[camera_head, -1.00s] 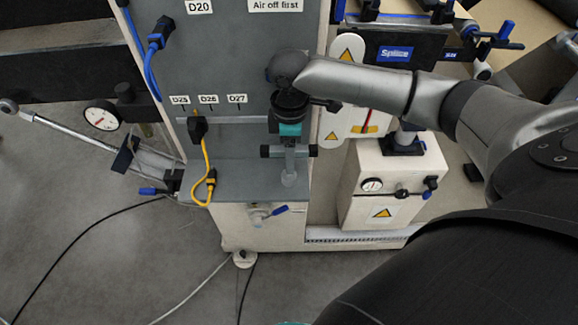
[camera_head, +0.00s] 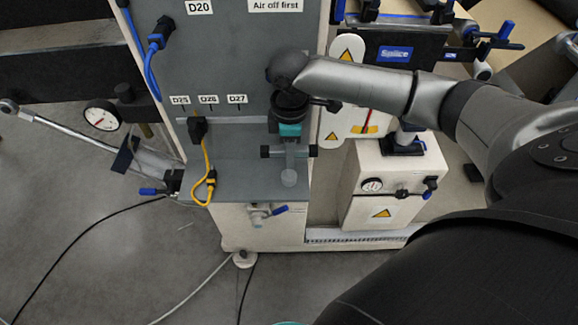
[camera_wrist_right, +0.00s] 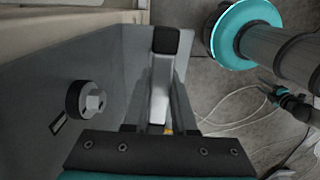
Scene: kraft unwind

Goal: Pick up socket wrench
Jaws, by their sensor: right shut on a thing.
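My right gripper (camera_head: 288,166) points down in front of the grey cabinet, over its lower ledge. In the right wrist view its fingers (camera_wrist_right: 160,112) are closed around a silver bar with a dark square end (camera_wrist_right: 172,40), which I take to be the socket wrench. My left gripper does not show clearly in either view.
The grey cabinet (camera_head: 245,60) stands close behind the gripper, and a yellow cable (camera_head: 207,165) hangs to its left. A blue-handled valve (camera_head: 265,211) sits below the ledge. A white box with a gauge (camera_head: 385,205) stands to the right. A dial gauge (camera_head: 102,115) is at far left.

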